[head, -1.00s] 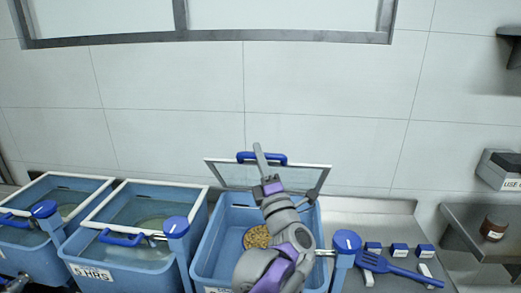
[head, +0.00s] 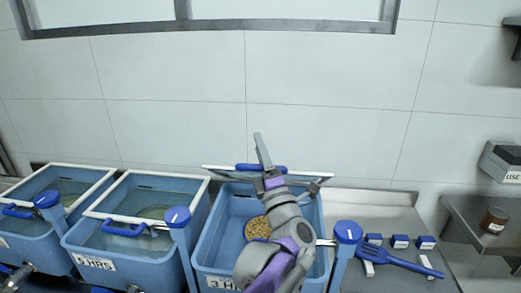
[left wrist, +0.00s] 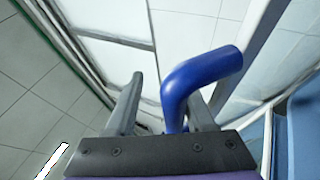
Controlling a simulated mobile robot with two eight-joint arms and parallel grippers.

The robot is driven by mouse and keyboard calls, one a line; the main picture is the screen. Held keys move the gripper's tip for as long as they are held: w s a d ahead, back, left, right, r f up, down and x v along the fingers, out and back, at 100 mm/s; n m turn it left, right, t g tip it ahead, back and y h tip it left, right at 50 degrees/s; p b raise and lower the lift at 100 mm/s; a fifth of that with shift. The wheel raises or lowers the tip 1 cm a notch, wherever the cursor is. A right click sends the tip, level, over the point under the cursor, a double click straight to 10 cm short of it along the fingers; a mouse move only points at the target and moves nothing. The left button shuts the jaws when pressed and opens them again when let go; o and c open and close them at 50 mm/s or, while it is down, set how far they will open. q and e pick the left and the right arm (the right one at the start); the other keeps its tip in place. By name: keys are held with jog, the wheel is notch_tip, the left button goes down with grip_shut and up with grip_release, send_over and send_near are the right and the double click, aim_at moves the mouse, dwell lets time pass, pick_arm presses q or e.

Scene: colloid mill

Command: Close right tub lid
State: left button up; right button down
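The right tub (head: 208,245) is blue and open at the top, with its lid (head: 225,174) raised at the back. The lid is seen nearly edge-on, its blue handle (head: 279,168) along the upper edge. My left gripper (head: 261,150) is at this handle, with its arm reaching over the tub. In the left wrist view the bent blue handle (left wrist: 200,78) passes between the two spread fingers of my left gripper (left wrist: 165,105), closer to the right finger; whether it touches is unclear. My right gripper is not in view.
A round tan mass (head: 257,228) lies in the right tub. Two tubs with shut lids (head: 130,221) stand to the left. The wall is close behind.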

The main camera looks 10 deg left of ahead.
pick_arm(q)
jog(key=b+v, duration=0.1)
jog(key=v, duration=0.9)
jog(key=shift+s+d+f, duration=0.15)
jog(key=shift+s+d, duration=0.05)
jog(key=shift+d, duration=0.1)
jog(key=shift+f, duration=0.1)
jog(key=w+f+b+v, duration=0.1)
jog(key=b+v, duration=0.3)
jog(key=v, duration=0.8)
jog(key=shift+f+b, duration=0.3)
jog(key=shift+f, duration=0.5)
jog(key=shift+w, duration=0.1)
